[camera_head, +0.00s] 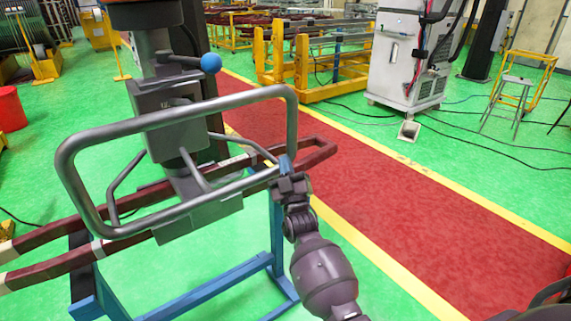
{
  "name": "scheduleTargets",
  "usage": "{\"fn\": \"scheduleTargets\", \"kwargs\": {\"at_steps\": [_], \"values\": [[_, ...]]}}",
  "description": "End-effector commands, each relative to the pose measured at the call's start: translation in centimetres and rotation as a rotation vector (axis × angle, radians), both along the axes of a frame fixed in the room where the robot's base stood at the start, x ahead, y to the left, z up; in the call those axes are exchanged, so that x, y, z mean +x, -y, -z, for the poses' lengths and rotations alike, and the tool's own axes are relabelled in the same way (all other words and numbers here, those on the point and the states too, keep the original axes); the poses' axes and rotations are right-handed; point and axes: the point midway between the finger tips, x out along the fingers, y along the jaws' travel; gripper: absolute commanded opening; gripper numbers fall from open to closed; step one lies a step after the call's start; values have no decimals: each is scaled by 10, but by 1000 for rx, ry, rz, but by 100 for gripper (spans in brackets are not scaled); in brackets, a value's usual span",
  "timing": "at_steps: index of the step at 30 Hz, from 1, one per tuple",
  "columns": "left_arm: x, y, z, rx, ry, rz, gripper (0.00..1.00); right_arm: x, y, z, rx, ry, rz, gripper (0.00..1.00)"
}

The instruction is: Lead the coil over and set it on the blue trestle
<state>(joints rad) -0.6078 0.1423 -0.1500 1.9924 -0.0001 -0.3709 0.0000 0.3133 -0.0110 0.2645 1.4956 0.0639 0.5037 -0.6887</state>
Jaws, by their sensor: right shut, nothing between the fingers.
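The coil (52,271) is a long dark red loop with pale bands. It hangs under or is held by a grey lifting head (182,128) with a looped tubular handle (105,133). The blue trestle (277,232) stands beneath the coil; whether the coil touches it I cannot tell. My right gripper (287,174) is shut and empty, at the lower right corner of the handle, close to the coil's right end. Whether it touches the handle I cannot tell. My left gripper is not in view.
A red walkway (400,210) with yellow edges crosses the green floor on the right. A yellow rack (300,70), a white cabinet (405,55) and a small grey stool (508,100) stand behind. Cables lie on the floor. A red bin (11,108) is at far left.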

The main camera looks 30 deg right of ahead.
Motion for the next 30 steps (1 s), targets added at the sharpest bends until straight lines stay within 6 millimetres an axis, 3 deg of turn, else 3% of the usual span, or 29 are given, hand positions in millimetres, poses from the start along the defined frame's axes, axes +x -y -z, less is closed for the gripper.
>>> {"fn": "scheduleTargets", "kwargs": {"at_steps": [3, 9, 20, 30], "values": [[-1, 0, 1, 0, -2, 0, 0, 0, 0, 0, 0, 0, 0, 1], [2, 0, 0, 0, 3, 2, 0, 0, 0, 0, 0, 0, 0, 27], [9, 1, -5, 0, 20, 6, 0, -5, -1, 5, 1, -2, 0, 27], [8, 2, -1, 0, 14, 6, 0, -48, -12, 40, 1, -4, 1, 27]]}}
